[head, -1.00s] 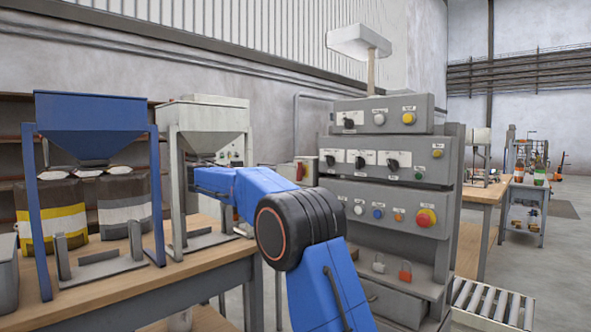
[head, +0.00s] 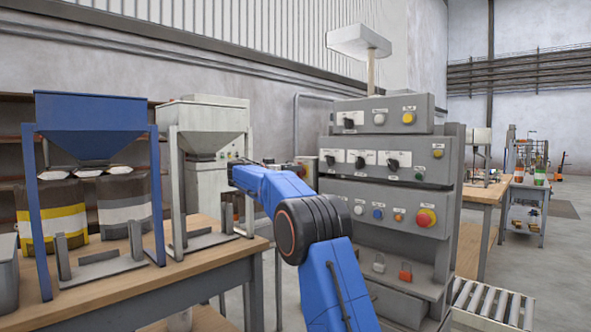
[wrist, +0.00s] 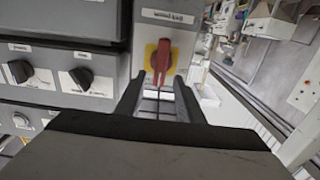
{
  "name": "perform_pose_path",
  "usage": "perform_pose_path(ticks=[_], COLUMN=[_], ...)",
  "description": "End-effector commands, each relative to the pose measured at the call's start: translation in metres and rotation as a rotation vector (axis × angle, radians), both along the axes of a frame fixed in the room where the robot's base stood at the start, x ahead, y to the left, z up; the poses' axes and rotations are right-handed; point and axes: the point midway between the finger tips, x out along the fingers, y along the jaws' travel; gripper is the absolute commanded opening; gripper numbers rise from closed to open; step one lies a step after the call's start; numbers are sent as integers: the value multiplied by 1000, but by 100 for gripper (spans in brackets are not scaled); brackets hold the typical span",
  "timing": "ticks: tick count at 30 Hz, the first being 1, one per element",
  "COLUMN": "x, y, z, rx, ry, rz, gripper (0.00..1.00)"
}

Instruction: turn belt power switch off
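A red rotary switch handle (wrist: 161,60) on a yellow plate (wrist: 150,55) shows in the wrist view, on a grey box under a small label too blurred to read surely. The handle points roughly up and down in that picture. My gripper (wrist: 158,88) is open, its two dark fingers apart and pointing toward the switch. The handle appears between the fingertips; I cannot tell if they touch it. In the head view the switch box (head: 311,168) is partly hidden behind my blue arm, and my gripper's fingers are not clearly seen.
Black knobs (wrist: 81,78) on a grey panel lie left of the switch in the wrist view. The grey control cabinet (head: 345,190) with knobs, buttons and a red emergency button (head: 426,217) stands right of my arm. A wooden bench (head: 130,285) with hoppers is at left.

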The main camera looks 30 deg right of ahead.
Motion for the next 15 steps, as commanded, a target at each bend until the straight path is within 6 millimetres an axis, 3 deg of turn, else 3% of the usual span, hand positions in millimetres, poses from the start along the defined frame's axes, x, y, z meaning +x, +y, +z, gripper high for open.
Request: perform_pose_path(ticks=[6,15], x=[8,10], y=[-22,-27], z=[0,0], rx=[0,0], ry=[-1,-1], rz=[0,1], gripper=[34,34])
